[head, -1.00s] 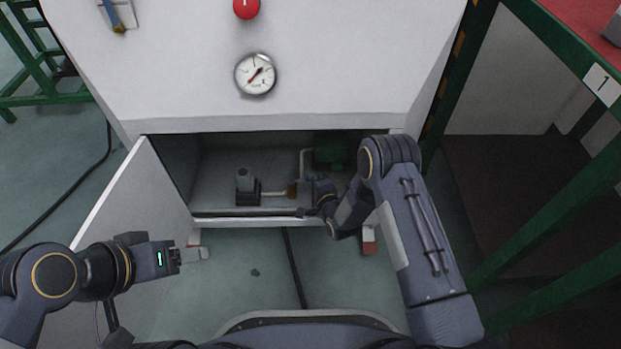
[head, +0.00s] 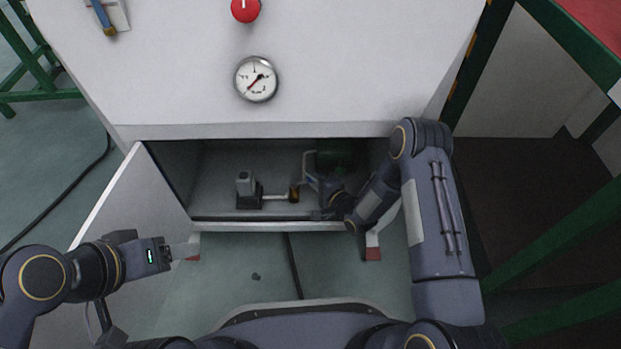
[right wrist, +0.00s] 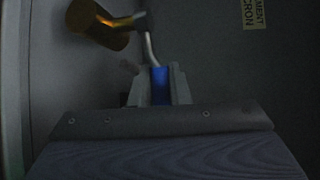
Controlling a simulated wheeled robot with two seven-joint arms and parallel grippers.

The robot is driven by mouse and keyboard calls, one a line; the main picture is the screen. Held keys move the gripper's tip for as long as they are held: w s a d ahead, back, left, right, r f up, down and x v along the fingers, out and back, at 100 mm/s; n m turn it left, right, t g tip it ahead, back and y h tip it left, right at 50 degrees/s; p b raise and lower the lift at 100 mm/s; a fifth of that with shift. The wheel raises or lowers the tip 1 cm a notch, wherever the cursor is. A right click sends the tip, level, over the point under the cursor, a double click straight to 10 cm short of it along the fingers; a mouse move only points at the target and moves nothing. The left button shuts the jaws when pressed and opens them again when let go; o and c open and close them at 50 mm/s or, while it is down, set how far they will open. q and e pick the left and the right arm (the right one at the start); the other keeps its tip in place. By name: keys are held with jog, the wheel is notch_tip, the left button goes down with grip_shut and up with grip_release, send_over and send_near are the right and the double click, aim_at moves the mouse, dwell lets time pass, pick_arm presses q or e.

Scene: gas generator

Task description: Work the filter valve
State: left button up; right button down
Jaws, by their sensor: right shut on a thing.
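The open cabinet under the white panel holds the pipework with the filter valve. A blue valve handle (right wrist: 160,85) sits between the fingers of my right gripper (right wrist: 158,88) in the right wrist view, and the gripper is shut on it. In the head view my right gripper (head: 318,186) reaches into the right part of the cabinet, and my wrist hides much of the handle. An amber filter (right wrist: 98,24) joins the pipe beside the handle; it also shows in the head view (head: 294,194). My left gripper (head: 180,252) is outside, near the open door; its finger gap is unclear.
The cabinet door (head: 125,220) hangs open on the left. A grey device (head: 246,190) and a dark green unit (head: 335,160) stand inside. A pressure gauge (head: 256,79) and a red button (head: 245,9) are on the panel above. Green framework stands at right.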

dwell(0.3)
jog(key=c, duration=1.4)
grip_release()
jog(key=shift+o, duration=0.2)
jog(key=shift+d, duration=0.1)
jog(key=p+v, duration=0.3)
jog(key=v, duration=0.4)
jog(key=shift+s+d, duration=0.15)
jog(key=shift+s, duration=0.1)
jog(key=shift+r, duration=0.1)
